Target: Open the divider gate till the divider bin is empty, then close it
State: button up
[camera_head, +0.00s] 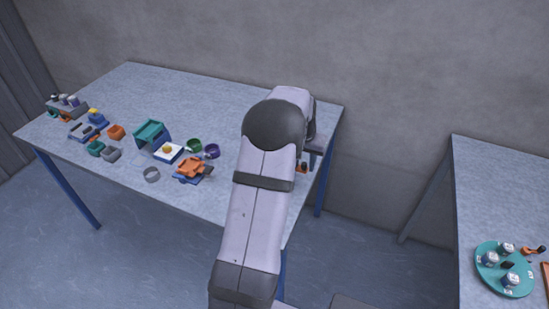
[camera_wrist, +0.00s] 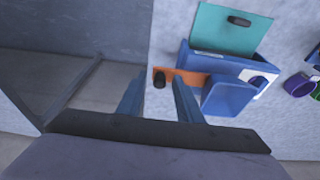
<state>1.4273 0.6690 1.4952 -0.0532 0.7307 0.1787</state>
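In the wrist view a blue bin (camera_wrist: 226,63) stands on the table, with a teal panel (camera_wrist: 232,24) bearing a dark knob at its far side. An orange strip (camera_wrist: 190,77), apparently the gate, sticks out of the bin's left side and ends in a black knob (camera_wrist: 159,80). My gripper (camera_wrist: 158,80) is open. Its two blue fingers point at the strip's end, with the black knob in the gap between the tips. I cannot tell whether they touch it. The bin's inside is mostly hidden. In the head view my arm hides most of this spot.
A blue block-like part (camera_wrist: 228,95) and a white piece (camera_wrist: 262,90) sit at the bin's near side. The table edge is close on the left. Purple (camera_head: 212,151) and green (camera_head: 193,145) cups and an orange fixture (camera_head: 192,167) stand left of my arm.

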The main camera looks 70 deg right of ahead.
grip_shut()
jog(key=shift+w, duration=1.45)
jog(key=shift+c, duration=0.2)
grip_release()
jog(key=shift+w, duration=0.1)
jog(key=shift+r+p, duration=0.15)
jog(key=shift+p, duration=0.15)
